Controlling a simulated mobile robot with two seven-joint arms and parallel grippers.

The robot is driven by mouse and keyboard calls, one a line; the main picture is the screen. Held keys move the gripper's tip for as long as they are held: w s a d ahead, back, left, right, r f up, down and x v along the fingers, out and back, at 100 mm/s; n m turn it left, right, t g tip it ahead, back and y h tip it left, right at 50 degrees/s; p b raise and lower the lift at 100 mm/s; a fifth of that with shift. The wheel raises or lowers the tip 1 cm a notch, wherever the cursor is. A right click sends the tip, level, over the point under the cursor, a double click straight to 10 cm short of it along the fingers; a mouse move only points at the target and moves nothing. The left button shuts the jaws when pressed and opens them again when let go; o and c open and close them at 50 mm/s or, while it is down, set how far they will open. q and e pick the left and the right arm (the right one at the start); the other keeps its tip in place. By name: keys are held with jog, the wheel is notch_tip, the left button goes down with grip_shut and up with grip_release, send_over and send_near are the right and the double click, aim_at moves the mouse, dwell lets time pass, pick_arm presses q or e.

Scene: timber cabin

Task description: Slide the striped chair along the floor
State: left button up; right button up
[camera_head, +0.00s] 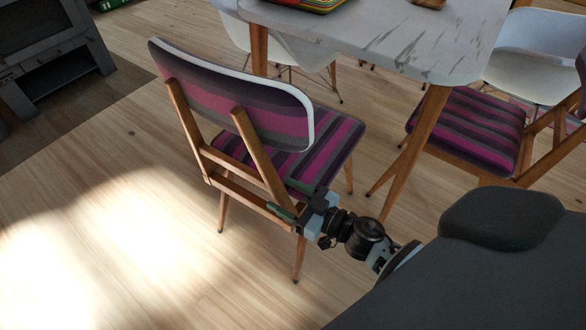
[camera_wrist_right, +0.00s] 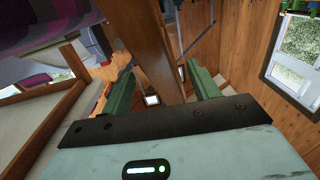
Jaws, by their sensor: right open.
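The striped chair (camera_head: 236,92) stands upright on the wood floor in the middle of the head view, with a purple, grey and dark striped back and seat and a wooden frame. My right gripper (camera_head: 292,200) is at the chair's back post, low near the seat. In the right wrist view its two green fingers (camera_wrist_right: 162,92) are open, with a wooden post (camera_wrist_right: 145,45) of the chair between them. I cannot tell whether either finger touches the post. My left gripper is not in view.
A white marble-look table (camera_head: 390,40) with wooden legs stands behind the chair. A second striped chair (camera_head: 467,128) and a white chair (camera_head: 535,45) are at the right. A dark stove (camera_head: 45,50) is at the upper left. The floor (camera_head: 110,215) on the left is clear.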

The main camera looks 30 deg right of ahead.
jog(key=shift+b+x, duration=0.45)
jog(key=shift+x, duration=2.65)
grip_shut()
